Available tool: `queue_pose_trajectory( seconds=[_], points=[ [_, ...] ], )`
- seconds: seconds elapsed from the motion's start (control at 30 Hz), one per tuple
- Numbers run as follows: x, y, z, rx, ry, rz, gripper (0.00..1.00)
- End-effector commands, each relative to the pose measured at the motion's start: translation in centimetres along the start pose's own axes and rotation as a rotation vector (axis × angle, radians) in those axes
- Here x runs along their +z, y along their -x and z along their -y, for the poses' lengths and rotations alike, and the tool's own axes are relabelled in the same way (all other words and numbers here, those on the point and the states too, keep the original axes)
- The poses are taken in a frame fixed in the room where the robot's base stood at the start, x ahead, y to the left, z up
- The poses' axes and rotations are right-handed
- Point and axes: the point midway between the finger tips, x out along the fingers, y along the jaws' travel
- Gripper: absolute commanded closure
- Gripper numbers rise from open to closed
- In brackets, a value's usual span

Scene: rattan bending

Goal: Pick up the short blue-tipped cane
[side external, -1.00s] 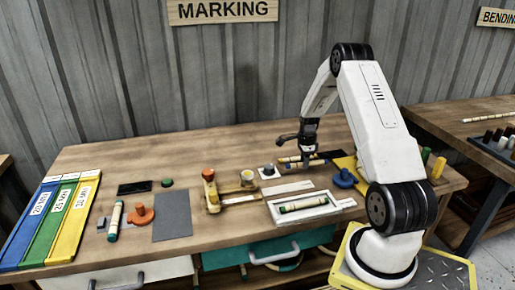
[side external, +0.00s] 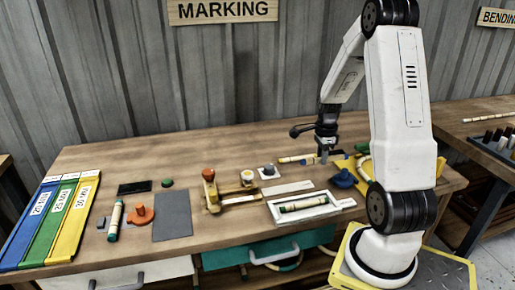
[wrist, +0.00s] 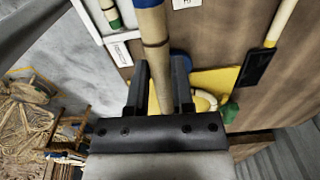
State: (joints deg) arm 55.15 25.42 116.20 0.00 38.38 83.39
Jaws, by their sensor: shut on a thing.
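The blue-tipped cane (wrist: 152,40) runs between the two fingers of my gripper (wrist: 160,85) in the wrist view. Its blue end shows at the top edge of that view, and a dark band rings its pale shaft. The near end is hidden behind the gripper body. In the side view my gripper (side external: 325,155) is over the back right of the bench, and a pale cane (side external: 296,159) reaches left from it. I cannot tell from the side view how high the cane is above the bench.
A white tray (side external: 275,210) holding a green-banded cane stands in front. A blue knob (side external: 343,179) and a yellow mat (wrist: 212,80) are close to my gripper. A black block (wrist: 257,67) and another cane (wrist: 282,22) show on the right in the wrist view.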

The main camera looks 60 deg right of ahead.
Motion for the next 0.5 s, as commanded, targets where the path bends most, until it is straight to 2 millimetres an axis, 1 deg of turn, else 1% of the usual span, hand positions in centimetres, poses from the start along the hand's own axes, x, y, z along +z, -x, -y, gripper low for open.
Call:
queue_pose_trajectory(
  seconds=[0.03, 0.2, 0.5],
  points=[
    [-0.1, 0.3, -0.6, -0.001, -0.001, 0.0, 1.0],
    [-0.2, 0.9, -1.9, -0.001, -0.001, 0.0, 1.0],
    [-0.2, 1.2, -2.6, 0.0, 0.0, 0.0, 1.0]
  ],
)
